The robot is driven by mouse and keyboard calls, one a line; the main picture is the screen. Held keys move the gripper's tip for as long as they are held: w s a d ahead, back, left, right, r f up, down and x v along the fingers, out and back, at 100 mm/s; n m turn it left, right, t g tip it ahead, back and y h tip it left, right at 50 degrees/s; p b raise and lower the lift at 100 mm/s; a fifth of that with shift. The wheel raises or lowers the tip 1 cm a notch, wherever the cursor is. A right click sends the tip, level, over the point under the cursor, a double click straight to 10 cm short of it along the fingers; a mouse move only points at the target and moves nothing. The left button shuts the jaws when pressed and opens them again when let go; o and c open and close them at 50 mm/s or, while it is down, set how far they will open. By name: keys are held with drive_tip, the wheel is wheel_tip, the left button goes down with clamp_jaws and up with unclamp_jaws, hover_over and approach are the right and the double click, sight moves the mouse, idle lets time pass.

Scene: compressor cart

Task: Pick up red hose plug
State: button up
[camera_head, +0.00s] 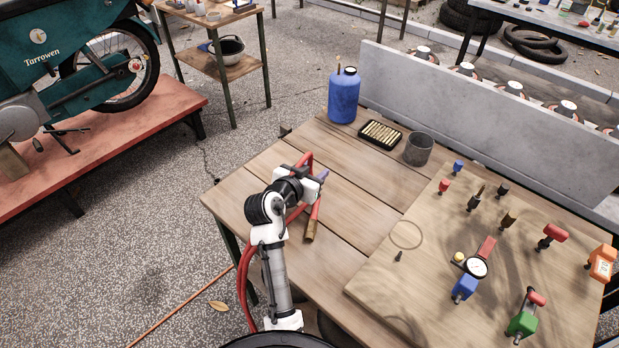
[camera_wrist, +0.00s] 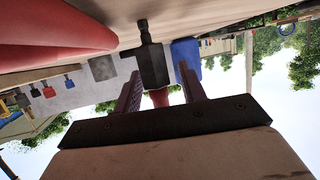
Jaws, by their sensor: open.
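A dark plug fitting (camera_wrist: 152,65) with a narrow tip shows in the wrist view, with a short red part (camera_wrist: 158,97) behind it; it looks like the end of the red hose. My gripper (camera_wrist: 166,78) is open, its two fingers on either side of the plug and red part; I cannot tell whether they touch. In the head view my gripper (camera_head: 322,175) is low over the left part of the wooden table (camera_head: 255,205). Red hose (camera_head: 315,212) shows beside it, with a brass-coloured piece (camera_head: 310,231).
A board (camera_head: 380,285) with several coloured fittings and a gauge (camera_head: 475,267) covers the table's right part. A blue bottle (camera_head: 343,97), a black tray (camera_head: 380,134) and a grey cup (camera_head: 418,149) stand at the back. A low grey wall (camera_head: 480,125) runs behind.

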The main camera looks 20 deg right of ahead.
drive_tip(key=shift+c, duration=0.4)
clamp_jaws()
